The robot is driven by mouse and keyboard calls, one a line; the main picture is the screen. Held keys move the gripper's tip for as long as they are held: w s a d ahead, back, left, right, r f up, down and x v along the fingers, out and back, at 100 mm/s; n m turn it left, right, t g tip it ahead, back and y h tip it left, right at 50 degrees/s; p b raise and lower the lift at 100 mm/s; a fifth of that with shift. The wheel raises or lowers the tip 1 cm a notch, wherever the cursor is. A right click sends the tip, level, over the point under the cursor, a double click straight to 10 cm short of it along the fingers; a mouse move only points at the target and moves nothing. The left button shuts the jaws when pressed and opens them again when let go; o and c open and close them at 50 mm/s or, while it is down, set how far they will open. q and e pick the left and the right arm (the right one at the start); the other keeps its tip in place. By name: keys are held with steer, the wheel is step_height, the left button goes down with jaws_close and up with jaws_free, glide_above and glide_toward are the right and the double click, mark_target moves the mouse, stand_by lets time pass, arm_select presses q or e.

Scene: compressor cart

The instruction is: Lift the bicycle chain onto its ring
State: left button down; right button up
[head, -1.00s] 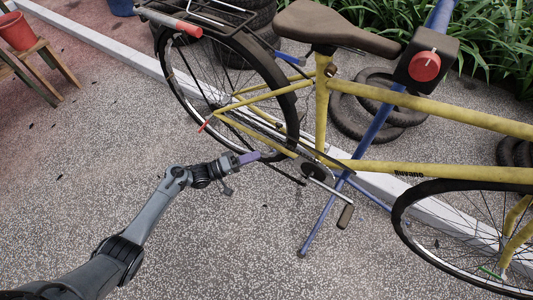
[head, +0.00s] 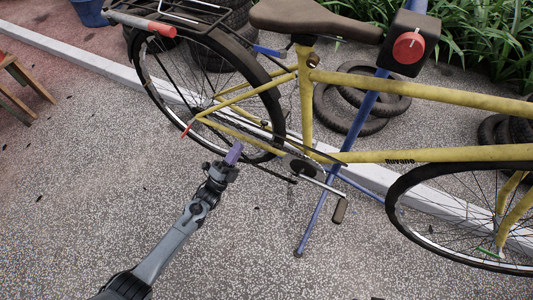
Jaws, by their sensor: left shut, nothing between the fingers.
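The yellow bicycle (head: 420,156) hangs from a blue repair stand in the head view. Its chainring and crank (head: 302,168) sit at the bottom of the frame, left of centre of the stand. The dark chain (head: 268,171) seems to hang below the chainstay between the rear wheel and the ring; its exact path is too small to tell. My left gripper (head: 234,153), with purple fingers, is shut and empty. It appears in front of the rear wheel's lower part, left of the chainring; contact cannot be told. My right gripper is not in view.
The blue stand (head: 317,211) has a clamp with a red knob (head: 408,46). The rear wheel (head: 275,104) and the pedal (head: 339,210) are near my arm. Loose tyres (head: 345,110) lie behind the bicycle.

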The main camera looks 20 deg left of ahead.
arm_select(q)
steer(key=s+d+f+m+t+y+b, duration=0.1)
steer(key=s+d+f+y+b, duration=0.15)
steer(key=s+d+f, duration=0.2)
steer(key=n+y+b, duration=0.1)
steer(key=y, duration=0.1)
glide_toward(267, 140)
steer(key=d+b+x, duration=0.1)
steer(key=b+x, duration=0.3)
steer(key=x, duration=0.2)
steer(key=shift+f+b, duration=0.25)
steer(key=shift+b, duration=0.05)
steer(key=shift+w+h, duration=0.1)
steer(key=shift+h, duration=0.15)
steer(key=shift+w+d+r+n+y+p, duration=0.1)
steer(key=shift+w+r+n+y+p, duration=0.25)
steer(key=shift+r, duration=0.2)
steer(key=shift+w+d+r+n+y+p, duration=0.1)
steer(key=shift+w+r+n+y+p, duration=0.1)
steer(key=shift+r+n+y+p, duration=0.3)
steer(key=shift+s+r, duration=0.15)
steer(key=shift+s, duration=0.15)
